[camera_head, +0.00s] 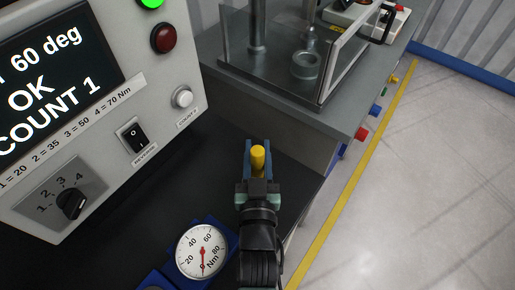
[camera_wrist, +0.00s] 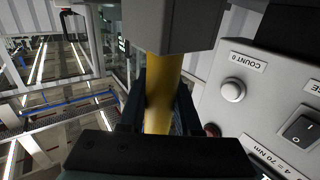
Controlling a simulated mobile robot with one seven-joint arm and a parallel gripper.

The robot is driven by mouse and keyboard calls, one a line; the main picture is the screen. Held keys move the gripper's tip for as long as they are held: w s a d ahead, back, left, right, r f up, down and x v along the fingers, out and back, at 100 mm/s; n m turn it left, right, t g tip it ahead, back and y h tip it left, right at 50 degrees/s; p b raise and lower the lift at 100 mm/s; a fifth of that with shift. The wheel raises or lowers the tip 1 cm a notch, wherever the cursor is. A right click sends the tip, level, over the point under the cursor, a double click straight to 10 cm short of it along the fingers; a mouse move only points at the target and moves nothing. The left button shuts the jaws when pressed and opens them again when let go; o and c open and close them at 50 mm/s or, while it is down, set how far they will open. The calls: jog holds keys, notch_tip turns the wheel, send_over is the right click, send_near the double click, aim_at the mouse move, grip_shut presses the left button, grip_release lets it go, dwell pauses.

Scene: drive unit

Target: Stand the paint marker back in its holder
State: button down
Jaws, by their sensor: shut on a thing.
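The yellow paint marker (camera_head: 258,158) stands roughly upright between the fingers of my gripper (camera_head: 257,160) in the head view, over the right end of the dark bench top. In the wrist view my gripper (camera_wrist: 159,103) is shut on the marker (camera_wrist: 163,82). A grey block (camera_wrist: 172,24) covers one end of the marker at the top of that view. I cannot tell whether this block is the holder, or whether the marker is inside it or behind it. No holder can be made out in the head view.
A grey control box (camera_head: 160,90) with screen, knob and switch stands at the left. A torque gauge (camera_head: 202,250) lies in front of it. A clear-walled station (camera_head: 345,65) stands on the bench behind. Open floor (camera_head: 440,190) lies at the right.

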jog(key=shift+r, duration=0.1)
jog(key=c, duration=0.5)
grip_release()
jog(key=s+b, duration=0.1)
jog(key=s, duration=1.2)
jog(key=shift+b, duration=0.35)
